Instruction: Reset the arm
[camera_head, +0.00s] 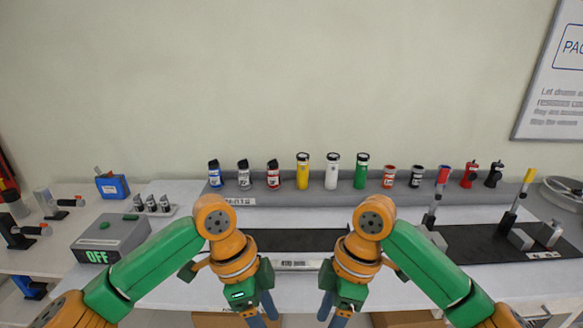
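My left arm comes in from the left, bends at an orange joint, and points its gripper (264,314) down at the front edge of the table. My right arm mirrors it, with its gripper (328,314) also pointing down near the bottom of the view. Each gripper shows two blue fingers set apart with nothing seen between them. The lowest finger ends are close to or cut by the picture's bottom edge. Both grippers are side by side with a clear gap between them and touch no object that I can see.
A grey rack (320,190) with several coloured bottles and small parts runs along the back of the table (300,218). A grey box (112,237) reading OFF stands at left. A black mat (480,243) with upright tools lies at right. Cardboard boxes (408,319) show below the front edge.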

